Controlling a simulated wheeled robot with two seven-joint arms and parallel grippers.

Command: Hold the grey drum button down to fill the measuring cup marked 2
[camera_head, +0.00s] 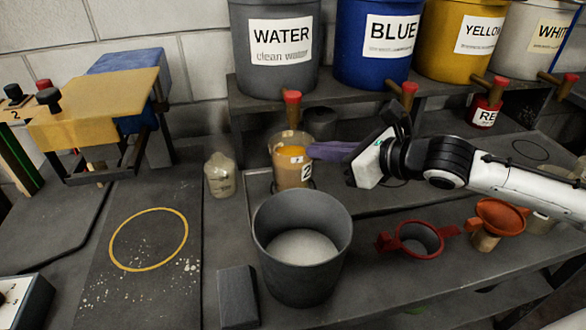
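The grey drum (272,62) labelled WATER stands on the raised shelf at the back. Its red button (292,97) sits on top of a brown tap at the drum's front. The clear measuring cup marked 2 (291,177) stands upright below that tap and looks orange-brown inside. My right gripper (322,151) comes in from the right, with its purple fingers at the cup's right side, below the button and apart from it. The fingers overlap in this view, so their gap and any grip on the cup are hidden. My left gripper is out of view.
Blue (375,60), yellow (450,65) and white drums stand right of the grey one. A dark grey bucket (268,215) stands in front of the cup. A small bottle (220,180) is to its left. A red-rimmed funnel (418,250) and an orange funnel (502,213) are at front right.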

